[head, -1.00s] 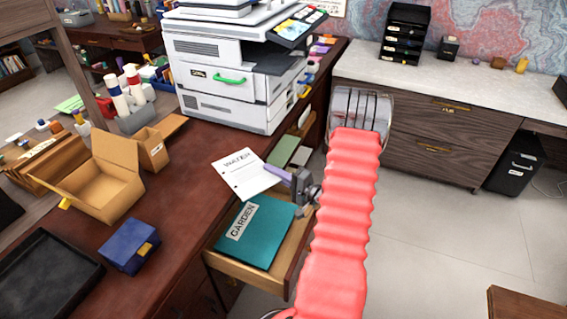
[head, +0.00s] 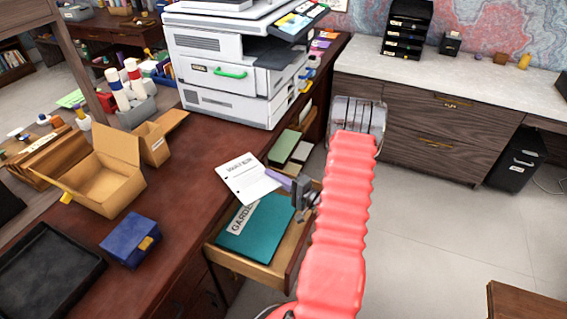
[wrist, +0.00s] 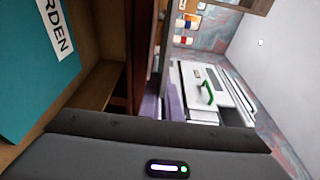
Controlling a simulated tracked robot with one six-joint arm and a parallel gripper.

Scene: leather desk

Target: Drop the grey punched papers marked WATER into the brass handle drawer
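The grey-white punched papers marked WATER (head: 243,180) are tilted over the desk edge at the back of an open wooden drawer (head: 284,252). My gripper (head: 279,181), with purple fingers, is at their right edge and appears shut on them. Its fingers (wrist: 162,106) also show close together in the wrist view, where the papers are hard to make out. A teal folder marked GARDEN (head: 258,230) lies in the drawer and shows in the wrist view (wrist: 25,90). The drawer's handle is not visible, so I cannot tell whether it is brass.
A white printer (head: 225,85) stands behind on the desk (head: 185,215). Green folders (head: 285,145) sit beyond the drawer. A cardboard box (head: 110,175), a blue box (head: 130,240) and a black tray (head: 45,275) are at left. Open floor (head: 430,245) lies to the right.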

